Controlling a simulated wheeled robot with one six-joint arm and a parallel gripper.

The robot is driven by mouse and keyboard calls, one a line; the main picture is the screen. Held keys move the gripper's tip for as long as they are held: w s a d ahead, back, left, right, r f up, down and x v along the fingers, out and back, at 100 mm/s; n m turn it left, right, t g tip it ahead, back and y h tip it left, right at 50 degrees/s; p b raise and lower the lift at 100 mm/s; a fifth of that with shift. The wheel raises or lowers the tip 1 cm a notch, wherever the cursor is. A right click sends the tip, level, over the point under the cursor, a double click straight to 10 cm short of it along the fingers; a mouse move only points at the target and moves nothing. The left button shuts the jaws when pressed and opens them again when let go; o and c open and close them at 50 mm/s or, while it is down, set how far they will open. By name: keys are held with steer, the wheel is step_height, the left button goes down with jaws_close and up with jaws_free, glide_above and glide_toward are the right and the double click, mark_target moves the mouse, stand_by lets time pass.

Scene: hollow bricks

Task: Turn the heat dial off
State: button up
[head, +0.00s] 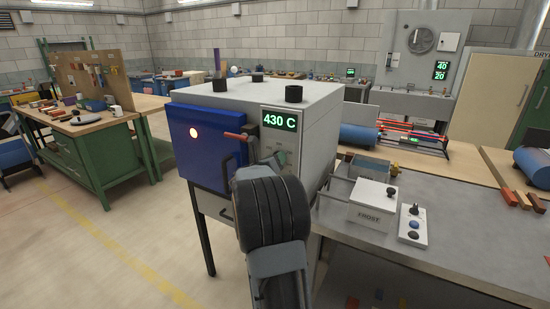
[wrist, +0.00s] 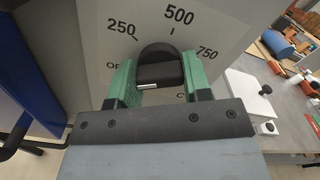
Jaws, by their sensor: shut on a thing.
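The heat dial (wrist: 160,72) is a black round knob on the pale front panel of the furnace (head: 322,115), seen in the wrist view. My gripper (wrist: 158,64) has its two green fingers on either side of the dial and is shut on it. Around the dial are the marks 250, 500 and 750; the lettering at lower left and lower right is partly hidden by the fingers. A small white mark shows on the lower edge of the dial. In the head view my arm hides the dial. The green display (head: 279,121) on the furnace reads 430 C.
The furnace's blue door (head: 207,145) with a glowing round window and red-handled lever (head: 236,136) is left of my arm. On the right, a grey bench (head: 400,230) holds a white box marked FROST (head: 372,203) and a control panel (head: 413,225). Open floor lies left.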

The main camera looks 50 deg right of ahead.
stand_by(0.6)
steer(key=o, duration=0.9)
steer(key=b+v, duration=0.1)
steer(key=v, duration=1.2)
steer(key=shift+a+f, duration=0.1)
steer(key=shift+a, duration=0.3)
